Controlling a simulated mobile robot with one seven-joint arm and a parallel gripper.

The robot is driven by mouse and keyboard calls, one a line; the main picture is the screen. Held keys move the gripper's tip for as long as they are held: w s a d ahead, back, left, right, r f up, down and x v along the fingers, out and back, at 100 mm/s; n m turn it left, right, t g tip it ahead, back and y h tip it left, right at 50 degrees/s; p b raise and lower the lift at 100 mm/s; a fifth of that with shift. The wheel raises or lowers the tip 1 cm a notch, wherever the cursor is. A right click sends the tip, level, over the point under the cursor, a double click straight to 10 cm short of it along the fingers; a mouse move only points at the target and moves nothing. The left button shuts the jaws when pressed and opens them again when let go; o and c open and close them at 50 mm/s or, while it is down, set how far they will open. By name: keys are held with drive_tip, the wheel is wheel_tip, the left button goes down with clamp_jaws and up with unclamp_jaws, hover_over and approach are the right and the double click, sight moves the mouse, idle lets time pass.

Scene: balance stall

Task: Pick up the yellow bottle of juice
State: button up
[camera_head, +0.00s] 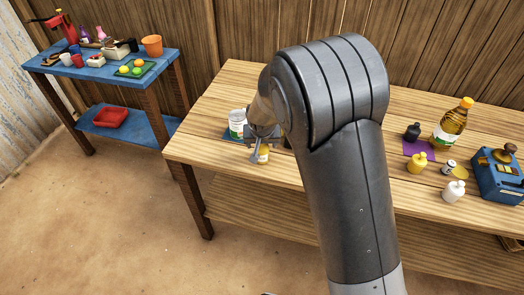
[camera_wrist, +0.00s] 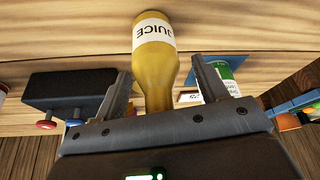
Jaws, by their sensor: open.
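The yellow juice bottle (camera_wrist: 155,55), with a white JUICE label, shows in the wrist view between the two fingers of my gripper (camera_wrist: 161,72). Its neck points in toward the palm, with a gap to the finger on each side. In the head view, only a small part of the bottle (camera_head: 263,155) shows just below my gripper (camera_head: 259,138), over the left part of the wooden table. My gripper is open and not holding the bottle. My arm hides much of the table's middle in the head view.
A white-and-green container (camera_head: 237,121) stands close by on a dark mat. A black object with red and blue knobs (camera_wrist: 62,88) is left of the fingers in the wrist view. An oil bottle (camera_head: 451,122), small bottles and a blue device (camera_head: 497,178) stand at right.

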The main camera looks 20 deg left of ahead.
drive_tip(key=c, duration=1.2)
drive_tip(key=shift+r, duration=0.1)
